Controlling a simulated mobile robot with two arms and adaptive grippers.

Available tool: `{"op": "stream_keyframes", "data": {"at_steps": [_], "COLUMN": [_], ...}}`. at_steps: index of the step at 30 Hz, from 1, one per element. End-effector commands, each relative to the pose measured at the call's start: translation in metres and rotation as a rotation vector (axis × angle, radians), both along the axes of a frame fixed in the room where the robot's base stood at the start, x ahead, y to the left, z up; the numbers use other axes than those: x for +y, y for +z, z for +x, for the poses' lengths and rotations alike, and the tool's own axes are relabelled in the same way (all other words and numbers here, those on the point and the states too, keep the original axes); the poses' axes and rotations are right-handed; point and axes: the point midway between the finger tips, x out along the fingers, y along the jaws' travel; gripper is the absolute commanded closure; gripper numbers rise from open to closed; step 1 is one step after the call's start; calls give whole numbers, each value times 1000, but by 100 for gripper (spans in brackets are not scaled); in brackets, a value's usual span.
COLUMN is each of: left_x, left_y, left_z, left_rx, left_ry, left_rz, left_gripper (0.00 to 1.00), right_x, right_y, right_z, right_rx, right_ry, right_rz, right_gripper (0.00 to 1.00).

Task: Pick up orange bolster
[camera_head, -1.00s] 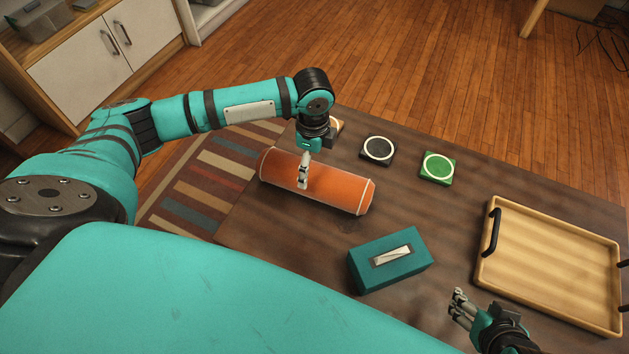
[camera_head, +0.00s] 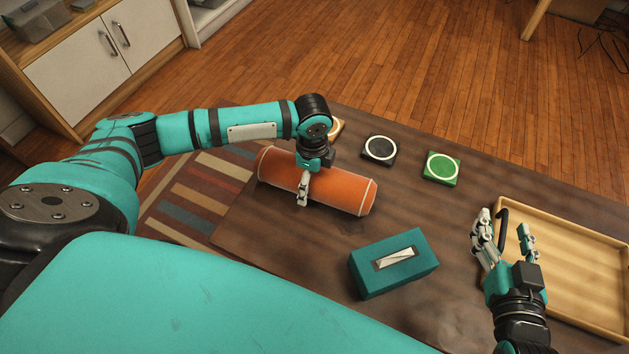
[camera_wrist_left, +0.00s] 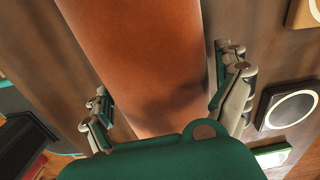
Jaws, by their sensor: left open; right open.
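The orange bolster (camera_head: 340,189), a cylinder with pale piping at its ends, lies on the dark wooden table. My left gripper (camera_head: 304,190) is over its left half, pointing down. In the left wrist view the bolster (camera_wrist_left: 150,60) runs between the two open fingers of the left gripper (camera_wrist_left: 168,100), one finger on each side; whether they touch it I cannot tell. My right gripper (camera_head: 507,232) is open and empty, with its fingers up, in front of the tray's left end.
A wooden tray (camera_head: 580,262) with black handles lies at the right. A teal tissue box (camera_head: 396,270) stands in front of the bolster. Black (camera_head: 379,149) and green (camera_head: 441,168) square pads with rings lie behind it, with a third partly hidden behind my left wrist.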

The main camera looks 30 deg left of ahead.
Motion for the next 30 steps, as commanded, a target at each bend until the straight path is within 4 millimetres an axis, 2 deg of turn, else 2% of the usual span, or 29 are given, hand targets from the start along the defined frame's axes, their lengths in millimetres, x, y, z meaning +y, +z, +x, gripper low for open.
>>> {"op": "stream_keyframes", "data": {"at_steps": [9,23,30], "left_x": [0,0,0], "left_y": [-3,-3,-2], "left_z": [0,0,0], "left_rx": [0,1,-1], "left_ry": [-1,-1,-1], "left_rz": [0,0,0], "left_gripper": [0,59,60], "right_x": [1,1,1], "right_y": [6,6,6], "right_z": [2,2,2], "right_rx": [-33,-31,-31], "right_ry": [2,1,1], "right_rz": [9,7,7], "right_gripper": [44,44,44]}}
